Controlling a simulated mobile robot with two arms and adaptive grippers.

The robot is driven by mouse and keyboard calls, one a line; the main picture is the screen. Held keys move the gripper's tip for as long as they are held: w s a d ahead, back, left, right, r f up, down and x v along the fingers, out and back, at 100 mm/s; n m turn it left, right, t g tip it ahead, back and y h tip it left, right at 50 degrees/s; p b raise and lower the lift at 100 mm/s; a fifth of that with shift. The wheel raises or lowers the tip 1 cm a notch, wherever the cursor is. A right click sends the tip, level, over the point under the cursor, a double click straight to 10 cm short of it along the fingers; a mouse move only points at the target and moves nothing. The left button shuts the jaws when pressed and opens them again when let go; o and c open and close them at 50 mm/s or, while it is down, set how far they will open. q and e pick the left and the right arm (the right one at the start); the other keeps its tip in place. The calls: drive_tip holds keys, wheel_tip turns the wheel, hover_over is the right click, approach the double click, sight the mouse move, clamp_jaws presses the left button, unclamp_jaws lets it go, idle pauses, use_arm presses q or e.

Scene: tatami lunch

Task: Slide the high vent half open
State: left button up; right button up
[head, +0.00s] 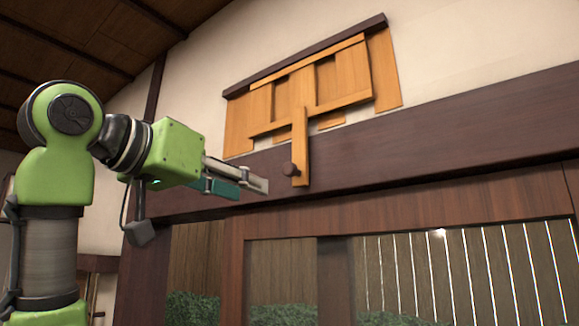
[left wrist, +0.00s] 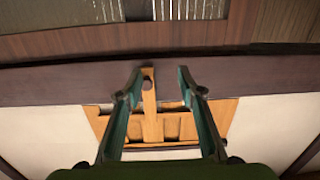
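The high vent (head: 339,80) is a light wooden panel of slats under a dark sloping rail, high on the wall. Some gaps show between its slats. Contact cannot be told. My right gripper is not in view.
The pale wall (head: 480,50) right of the vent is clear.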

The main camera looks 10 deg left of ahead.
use_arm(q)
drive_tip(key=h, duration=0.1)
approach(287, 167)
drive_tip(key=shift+m, duration=0.4)
drive_tip(key=p+x, duration=0.7)
drive_tip(key=x, duration=0.2)
drive_tip(key=shift+w+d+r, duration=0.15)
drive_tip(key=shift+w+d, duration=0.05)
drive_tip(key=shift+w, duration=0.15)
drive_tip(key=shift+w+d, duration=0.25)
drive_tip(key=shift+w, duration=0.25)
drive_tip(key=shift+s, duration=0.15)
clamp_jaws()
